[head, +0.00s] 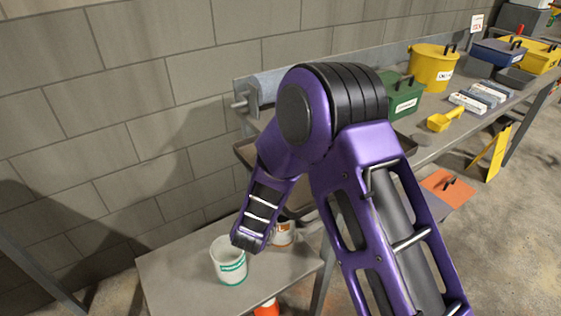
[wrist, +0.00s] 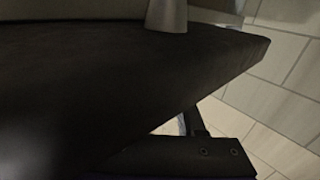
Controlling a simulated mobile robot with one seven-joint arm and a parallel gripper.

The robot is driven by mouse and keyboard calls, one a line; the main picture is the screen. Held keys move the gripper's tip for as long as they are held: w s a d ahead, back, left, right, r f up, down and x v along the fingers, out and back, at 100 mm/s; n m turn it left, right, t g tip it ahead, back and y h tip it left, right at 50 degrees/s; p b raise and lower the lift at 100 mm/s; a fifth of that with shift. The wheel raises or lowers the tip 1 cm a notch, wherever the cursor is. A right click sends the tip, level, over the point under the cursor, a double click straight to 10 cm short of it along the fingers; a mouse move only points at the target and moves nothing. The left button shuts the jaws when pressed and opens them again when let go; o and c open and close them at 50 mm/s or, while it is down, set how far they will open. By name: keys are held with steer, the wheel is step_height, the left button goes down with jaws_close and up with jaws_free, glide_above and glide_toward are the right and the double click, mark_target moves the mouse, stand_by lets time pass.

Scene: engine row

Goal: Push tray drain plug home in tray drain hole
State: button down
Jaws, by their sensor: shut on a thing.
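A dark shallow tray (head: 242,152) shows its left end behind my purple arm in the head view; the arm covers the rest of it. The drain hole and the drain plug cannot be made out in either view. My gripper is hidden in the head view. In the wrist view a dark bar with two screws (wrist: 203,153), which looks like part of my gripper, shows at the bottom. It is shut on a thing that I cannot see. A large dark slab fills the left and middle of the wrist view and hides the fingertips. A grey tapered post stands at the top.
A low bench carries a white cup with a green band (head: 229,261) and a second can (head: 283,233), both close to my arm. The long bench holds a green box (head: 402,95), a yellow bucket (head: 433,66) and a yellow scoop (head: 444,118). A block wall stands behind.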

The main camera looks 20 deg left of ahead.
steer(key=shift+c, duration=2.2)
jaws_free()
steer(key=shift+f, duration=0.1)
steer(key=shift+s, duration=0.1)
steer(key=s, duration=1.7)
steer(key=shift+s+d, duration=0.15)
